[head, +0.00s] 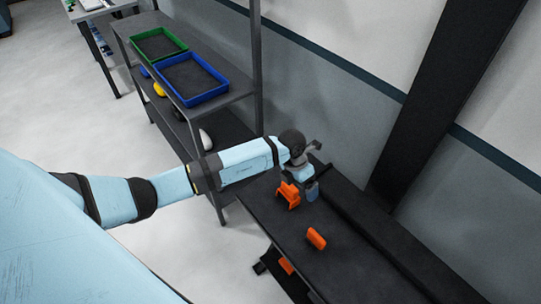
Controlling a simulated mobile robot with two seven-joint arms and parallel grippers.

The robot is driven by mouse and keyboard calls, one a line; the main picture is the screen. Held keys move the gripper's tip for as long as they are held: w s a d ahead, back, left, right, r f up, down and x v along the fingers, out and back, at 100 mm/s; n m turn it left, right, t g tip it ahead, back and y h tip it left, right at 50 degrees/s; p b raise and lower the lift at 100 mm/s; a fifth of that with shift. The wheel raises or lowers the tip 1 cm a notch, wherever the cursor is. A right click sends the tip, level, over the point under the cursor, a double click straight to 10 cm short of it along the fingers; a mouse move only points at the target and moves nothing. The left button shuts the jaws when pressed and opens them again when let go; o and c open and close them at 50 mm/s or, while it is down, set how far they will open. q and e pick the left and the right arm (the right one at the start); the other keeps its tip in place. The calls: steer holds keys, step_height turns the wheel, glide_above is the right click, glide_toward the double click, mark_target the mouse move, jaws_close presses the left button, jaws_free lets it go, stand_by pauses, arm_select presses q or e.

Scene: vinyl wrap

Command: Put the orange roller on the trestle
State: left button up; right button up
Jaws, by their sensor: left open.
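My left gripper (311,186) is over the far end of a long dark bench (350,262), which may be the trestle. It is open; the space between its fingers is hard to see. An orange piece with an arched, bracket-like shape (288,196) is just left of the fingers; I cannot tell whether they touch. A short, rounded orange block (316,238) lies apart on the bench top, nearer me. Another orange thing (286,265) shows lower down, below the bench's left edge. I cannot tell for certain which is the roller. My right gripper is out of view.
A grey shelf rack (215,108) stands behind my left arm, with a green tray (158,45) and a blue tray (191,78) on top and small items below. A dark slanted beam (440,95) stands against the wall right of the bench. The floor at left is clear.

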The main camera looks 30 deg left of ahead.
arm_select(q)
steer(key=s+d+n+h, duration=0.2)
steer(key=s+d+h, duration=0.45)
steer(key=d, duration=0.45)
steer(key=s+d+r+n+t+h, duration=0.3)
steer(key=r+n+t+h, duration=0.4)
steer(key=n+t, duration=0.25)
steer(key=s+a+f+n+y, duration=0.5)
steer(key=s+a+n+y, duration=0.1)
steer(key=n, duration=0.7)
steer(key=s+a+f+n+t+y, duration=0.1)
steer(key=s+a+f+n+y, duration=0.5)
steer(key=n, duration=0.7)
steer(key=shift+s+a+y, duration=0.4)
steer(key=shift+s+y, duration=0.45)
steer(key=shift+s, duration=0.3)
steer(key=shift+t, duration=0.25)
